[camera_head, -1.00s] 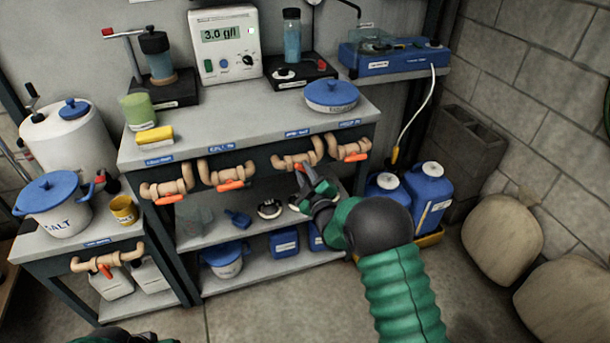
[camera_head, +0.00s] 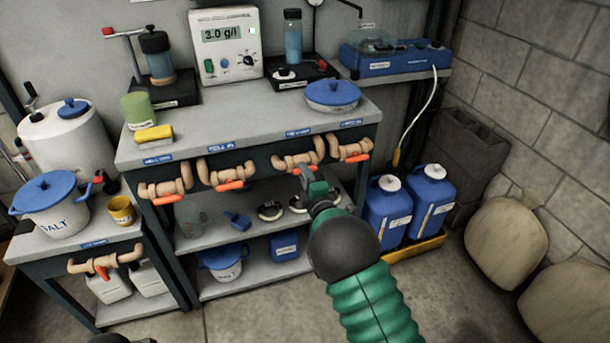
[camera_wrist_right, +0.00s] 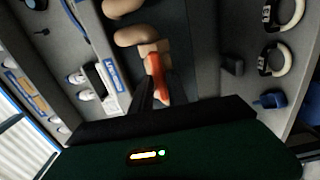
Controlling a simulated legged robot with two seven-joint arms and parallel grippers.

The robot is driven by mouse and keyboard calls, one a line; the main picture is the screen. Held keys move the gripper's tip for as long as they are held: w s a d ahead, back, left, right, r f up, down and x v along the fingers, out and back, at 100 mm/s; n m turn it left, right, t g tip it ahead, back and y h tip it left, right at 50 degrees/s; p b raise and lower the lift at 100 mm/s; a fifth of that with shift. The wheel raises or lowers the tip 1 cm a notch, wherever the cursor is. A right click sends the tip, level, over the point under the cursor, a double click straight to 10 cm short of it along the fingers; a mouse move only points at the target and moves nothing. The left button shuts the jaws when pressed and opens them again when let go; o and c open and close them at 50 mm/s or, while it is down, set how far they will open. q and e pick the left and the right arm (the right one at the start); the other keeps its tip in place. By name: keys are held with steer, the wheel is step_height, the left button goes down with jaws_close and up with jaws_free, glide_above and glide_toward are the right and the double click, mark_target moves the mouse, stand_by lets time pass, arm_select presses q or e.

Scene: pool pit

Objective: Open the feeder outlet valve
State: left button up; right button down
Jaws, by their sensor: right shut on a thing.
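Several beige pipe valves with orange handles line the front edge of the workbench. The third valve from the left (camera_head: 298,158) has its orange handle (camera_head: 305,176) in my right gripper (camera_head: 312,186). In the right wrist view the handle (camera_wrist_right: 157,76) sits between the dark fingers, which are shut on it, with the beige pipe (camera_wrist_right: 138,35) just beyond. The small blue labels above the valves are too small to read, so I cannot tell which is the feeder outlet. Only a dark sliver, perhaps my left arm, shows at the bottom left; the left gripper is out of view.
Neighbouring valves stand close on both sides: one to the right (camera_head: 352,150) and one to the left (camera_head: 228,175). A lower side table carries another valve (camera_head: 105,262) and a salt pot (camera_head: 52,208). Blue canisters (camera_head: 388,212) stand in a yellow tray (camera_head: 418,248) right of my arm.

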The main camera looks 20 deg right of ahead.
steer(key=shift+s+a+f, duration=0.1)
steer(key=shift+a+f, duration=0.15)
steer(key=shift+f, duration=0.15)
steer(key=c, duration=1.5)
jaws_free()
steer(key=shift+c, duration=0.2)
steer(key=shift+o, duration=0.7)
steer(key=shift+r, duration=0.2)
steer(key=s+p, duration=0.3)
steer(key=s, duration=1.3)
steer(key=shift+s+d, duration=0.3)
steer(key=shift+s, duration=0.05)
steer(key=shift+f, duration=0.1)
